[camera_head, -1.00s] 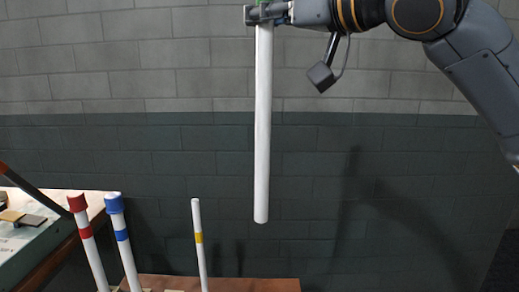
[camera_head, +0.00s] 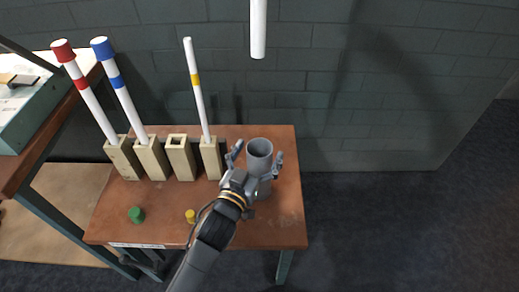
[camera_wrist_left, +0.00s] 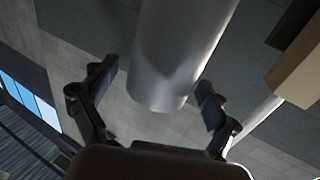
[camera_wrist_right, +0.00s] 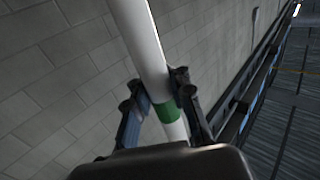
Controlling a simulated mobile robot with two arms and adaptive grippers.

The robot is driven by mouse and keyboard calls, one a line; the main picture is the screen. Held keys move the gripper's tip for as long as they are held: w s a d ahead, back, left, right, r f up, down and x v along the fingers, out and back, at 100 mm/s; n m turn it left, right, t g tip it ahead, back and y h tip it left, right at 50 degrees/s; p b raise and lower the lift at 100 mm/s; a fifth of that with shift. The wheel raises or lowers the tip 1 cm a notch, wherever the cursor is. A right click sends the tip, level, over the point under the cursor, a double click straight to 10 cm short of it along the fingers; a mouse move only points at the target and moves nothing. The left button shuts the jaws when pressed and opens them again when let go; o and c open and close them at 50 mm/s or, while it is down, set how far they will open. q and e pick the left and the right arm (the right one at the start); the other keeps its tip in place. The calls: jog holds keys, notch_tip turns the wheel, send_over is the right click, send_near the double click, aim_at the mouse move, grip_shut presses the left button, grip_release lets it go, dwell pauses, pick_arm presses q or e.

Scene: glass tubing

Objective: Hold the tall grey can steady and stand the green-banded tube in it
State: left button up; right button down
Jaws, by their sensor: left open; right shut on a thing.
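The tall grey can (camera_head: 259,152) stands upright at the right of the small table. My left gripper (camera_head: 257,164) is open with its fingers on either side of the can. In the left wrist view the can (camera_wrist_left: 175,60) stands between the spread fingers (camera_wrist_left: 150,95), with room beside them. The white tube (camera_head: 258,28) hangs above the can at the top of the head view; only its lower part shows. In the right wrist view my right gripper (camera_wrist_right: 155,100) is shut on the tube at its green band (camera_wrist_right: 165,112). The right gripper is out of the head view.
Several tan square holders (camera_head: 180,158) stand left of the can; one is empty. They hold red-banded (camera_head: 83,88), blue-banded (camera_head: 123,88) and yellow-banded (camera_head: 198,95) tubes. Green (camera_head: 136,215) and yellow (camera_head: 190,215) caps sit at the table's front. A bench (camera_head: 40,110) stands at left.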

pick_arm(q)
jog(key=shift+w+d, duration=0.15)
jog(key=shift+w, duration=0.15)
jog(key=c, duration=1.4)
jog(key=shift+o, duration=0.2)
